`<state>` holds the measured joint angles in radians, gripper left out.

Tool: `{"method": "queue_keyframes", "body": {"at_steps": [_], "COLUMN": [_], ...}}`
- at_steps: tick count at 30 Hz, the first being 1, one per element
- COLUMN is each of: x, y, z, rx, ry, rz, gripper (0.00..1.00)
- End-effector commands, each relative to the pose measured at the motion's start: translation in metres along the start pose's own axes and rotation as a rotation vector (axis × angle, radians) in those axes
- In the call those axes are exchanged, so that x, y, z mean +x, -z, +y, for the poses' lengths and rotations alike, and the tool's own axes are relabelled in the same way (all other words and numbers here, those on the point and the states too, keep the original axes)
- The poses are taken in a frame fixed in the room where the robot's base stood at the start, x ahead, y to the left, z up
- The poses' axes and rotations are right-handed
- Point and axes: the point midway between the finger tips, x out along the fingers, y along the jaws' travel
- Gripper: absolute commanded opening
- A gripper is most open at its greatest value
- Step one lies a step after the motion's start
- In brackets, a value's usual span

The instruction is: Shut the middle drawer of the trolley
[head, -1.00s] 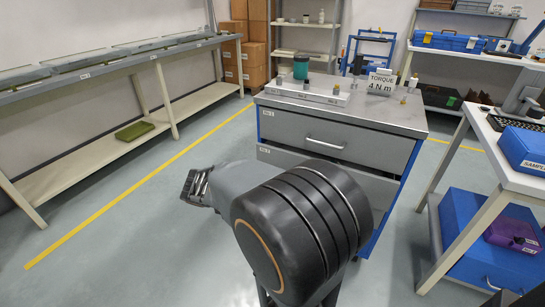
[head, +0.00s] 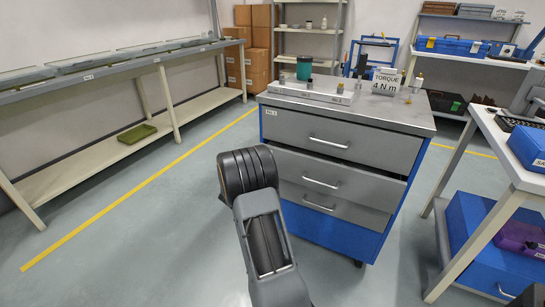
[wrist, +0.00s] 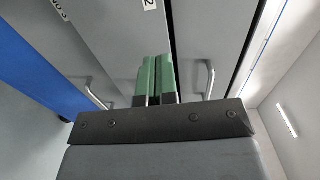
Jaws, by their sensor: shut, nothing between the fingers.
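The grey trolley (head: 425,121) stands in the middle of the head view with three grey drawers above a blue base. The middle drawer (head: 372,186) appears to stand slightly forward, with a dark gap above its front. Its handle (head: 320,183) shows in the head view. In the wrist view, the middle drawer front (wrist: 115,40), labelled 2, lies beyond my gripper (wrist: 155,58). The green fingers are shut and empty, pointing at this front. I cannot tell whether they touch it. My gripper is hidden in the head view, where my arm covers the trolley's left side.
The top drawer (head: 350,147) looks flush. A green cup (head: 304,68) and a torque sign (head: 386,80) stand on the trolley top. A white table (head: 500,150) with blue boxes stands close on the right. Floor is clear on the left, before the long bench (head: 100,85).

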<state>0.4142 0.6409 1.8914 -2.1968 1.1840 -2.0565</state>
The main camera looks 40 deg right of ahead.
Motion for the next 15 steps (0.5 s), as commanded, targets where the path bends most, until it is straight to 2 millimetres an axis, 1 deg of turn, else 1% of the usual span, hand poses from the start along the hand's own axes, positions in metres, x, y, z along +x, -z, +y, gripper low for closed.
{"method": "queue_keyframes", "body": {"at_steps": [1,6,12,15], "x": [0.011,0.044,0.075,0.086], "y": [0.001,0.002,0.001,0.001], "z": [0.003,0.003,0.003,0.003], "rx": [0.002,0.004,0.004,0.004], "ry": [0.002,0.001,0.0,0.0], "rz": [0.004,0.004,0.003,0.003], "gripper": [0.0,0.0,0.0,0.0]}}
